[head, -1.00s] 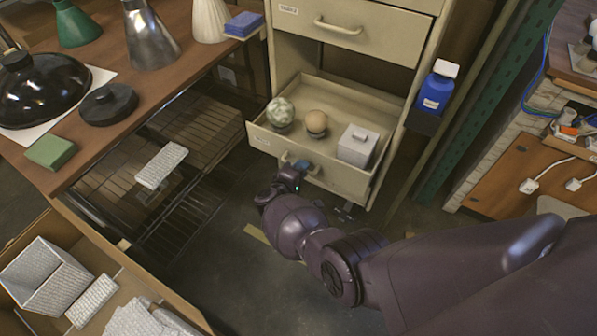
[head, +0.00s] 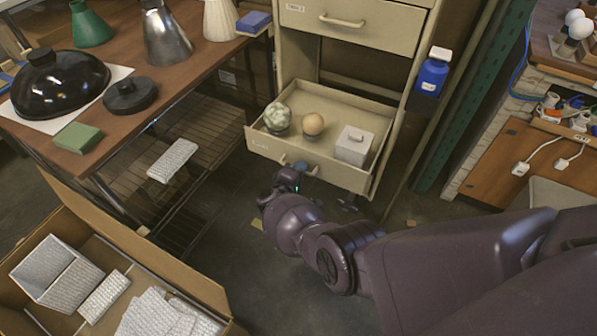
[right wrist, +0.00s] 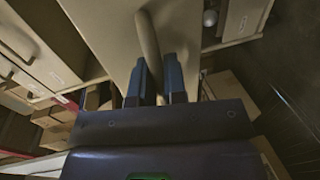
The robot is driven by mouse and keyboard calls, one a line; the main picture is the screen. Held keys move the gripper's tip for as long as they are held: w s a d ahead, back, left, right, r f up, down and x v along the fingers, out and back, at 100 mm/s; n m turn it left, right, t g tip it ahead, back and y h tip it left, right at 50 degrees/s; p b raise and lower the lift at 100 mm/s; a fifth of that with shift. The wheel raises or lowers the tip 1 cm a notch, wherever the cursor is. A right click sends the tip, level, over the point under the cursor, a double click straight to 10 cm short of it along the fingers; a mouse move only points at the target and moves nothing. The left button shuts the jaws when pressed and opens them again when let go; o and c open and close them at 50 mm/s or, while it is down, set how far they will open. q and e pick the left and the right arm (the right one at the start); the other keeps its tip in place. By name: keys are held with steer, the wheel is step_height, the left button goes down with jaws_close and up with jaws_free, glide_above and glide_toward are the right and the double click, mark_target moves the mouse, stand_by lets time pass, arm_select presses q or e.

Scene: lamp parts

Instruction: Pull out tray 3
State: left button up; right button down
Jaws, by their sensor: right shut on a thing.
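The pulled-out tray (head: 262,146) is a beige drawer low in the beige cabinet, with its interior showing. In it sit a greenish mottled ball (head: 277,117), a tan ball (head: 313,124) and a pale lidded box (head: 353,146). My right gripper (head: 296,167) is at the tray's front handle. In the right wrist view, the blue fingers of my right gripper (right wrist: 160,80) are shut on the handle (right wrist: 148,45), one on each side. The number on the tray's label is too small to read. My left gripper is not in view.
A shut drawer (head: 350,22) sits above the tray. A wooden table (head: 160,85) with lamp shades stands at the left, with a wire rack below. An open cardboard box (head: 195,270) is at the lower left. A blue bottle (head: 432,73) stands right of the cabinet.

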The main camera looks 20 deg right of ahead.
stand_by(0.5)
steer(key=c, duration=1.2)
jaws_free()
steer(key=shift+s, duration=0.1)
